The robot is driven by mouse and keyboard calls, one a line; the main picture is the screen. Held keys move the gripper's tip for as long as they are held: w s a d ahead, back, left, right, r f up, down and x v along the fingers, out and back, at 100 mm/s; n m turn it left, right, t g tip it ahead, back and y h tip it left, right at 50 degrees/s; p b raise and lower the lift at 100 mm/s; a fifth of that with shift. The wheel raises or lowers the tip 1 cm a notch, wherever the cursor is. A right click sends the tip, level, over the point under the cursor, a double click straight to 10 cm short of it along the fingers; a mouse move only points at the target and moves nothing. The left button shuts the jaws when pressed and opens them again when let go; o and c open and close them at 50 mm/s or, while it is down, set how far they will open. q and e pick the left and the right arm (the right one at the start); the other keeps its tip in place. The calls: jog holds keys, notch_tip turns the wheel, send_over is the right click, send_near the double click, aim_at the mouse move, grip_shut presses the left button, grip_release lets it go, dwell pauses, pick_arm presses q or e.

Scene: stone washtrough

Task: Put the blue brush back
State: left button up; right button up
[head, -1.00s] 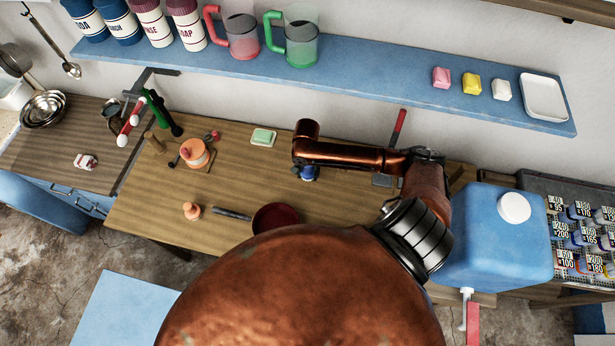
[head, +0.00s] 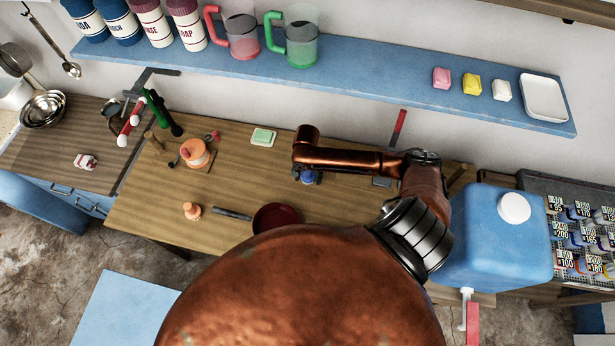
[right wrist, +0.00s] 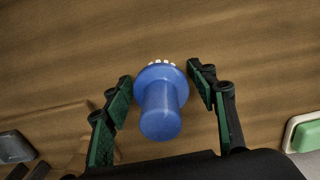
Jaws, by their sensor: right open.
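The blue brush (right wrist: 161,105) stands between the fingers of my right gripper (right wrist: 163,84) in the right wrist view, its rounded handle toward the camera and white bristles showing at its far rim. The gripper is open, with a gap on both sides of the brush. In the head view a bit of the blue brush (head: 309,177) shows just below the end of my copper right arm, over the wooden table (head: 330,205). The arm hides most of the right gripper there. My left gripper is not in view.
A green soap block in a pale dish (head: 263,137) lies left of the arm. A dark red bowl (head: 275,217), an orange pot (head: 195,153) and a red-handled tool (head: 399,127) are near. A blue shelf (head: 370,85) runs behind; a blue tank (head: 495,240) stands at right.

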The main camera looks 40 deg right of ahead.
jog(key=shift+r, duration=0.1)
notch_tip(320, 180, up, 12)
jog(key=shift+w+r, duration=0.1)
dwell(0.4)
jog(key=shift+c, duration=0.3)
